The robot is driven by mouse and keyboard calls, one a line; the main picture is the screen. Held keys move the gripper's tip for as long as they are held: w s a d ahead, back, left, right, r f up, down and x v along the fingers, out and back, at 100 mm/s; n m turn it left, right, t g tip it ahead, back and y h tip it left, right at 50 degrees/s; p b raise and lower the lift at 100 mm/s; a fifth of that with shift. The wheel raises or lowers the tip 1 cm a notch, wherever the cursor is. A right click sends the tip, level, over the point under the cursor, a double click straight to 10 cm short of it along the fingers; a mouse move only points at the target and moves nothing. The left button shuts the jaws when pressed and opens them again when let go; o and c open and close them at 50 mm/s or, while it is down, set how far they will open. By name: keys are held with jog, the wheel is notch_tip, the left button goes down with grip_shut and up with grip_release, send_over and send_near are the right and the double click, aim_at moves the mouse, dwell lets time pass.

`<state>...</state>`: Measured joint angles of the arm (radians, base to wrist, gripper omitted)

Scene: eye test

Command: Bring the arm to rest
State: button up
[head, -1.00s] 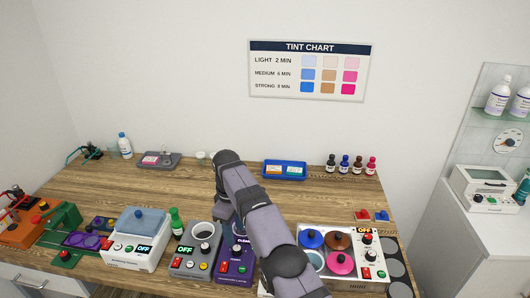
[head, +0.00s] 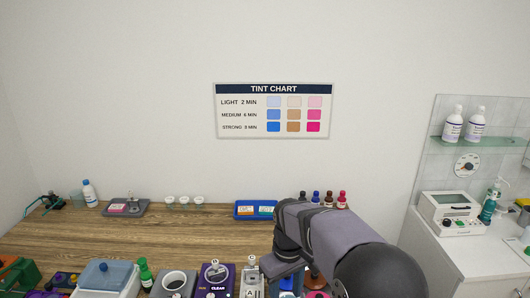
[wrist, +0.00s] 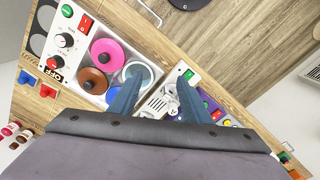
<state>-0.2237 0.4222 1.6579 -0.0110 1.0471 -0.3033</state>
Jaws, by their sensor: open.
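My arm reaches in from the lower right of the head view. My gripper (head: 284,270) hangs down at its end, over the front of the wooden bench (head: 130,232); its fingertips cannot be made out there. In the wrist view my gripper (wrist: 158,82) shows two blue-grey fingers spread apart, with nothing held between them. A small white device (wrist: 160,101) lies below, seen between the fingers. It appears to be the pale unit (head: 250,282) left of the gripper in the head view. Whether the fingers touch anything is unclear.
A tint bath with a pink lid (wrist: 106,52) and a brown lid (wrist: 94,80) is beside the gripper. A purple unit (head: 215,278) and a grey unit with a round well (head: 173,283) stand left. A blue tray (head: 256,210) lies behind. The mid-left bench is clear.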

jog(key=s+d+f+m, duration=0.2)
jog(key=s+d+m, duration=0.1)
jog(key=s, duration=0.7)
jog(key=s+d+f+m, duration=0.2)
jog(key=s+d, duration=0.4)
jog(key=s, duration=0.5)
jog(key=shift+d+f+m, duration=0.3)
jog(key=shift+f+m, duration=0.1)
jog(key=shift+m, duration=0.2)
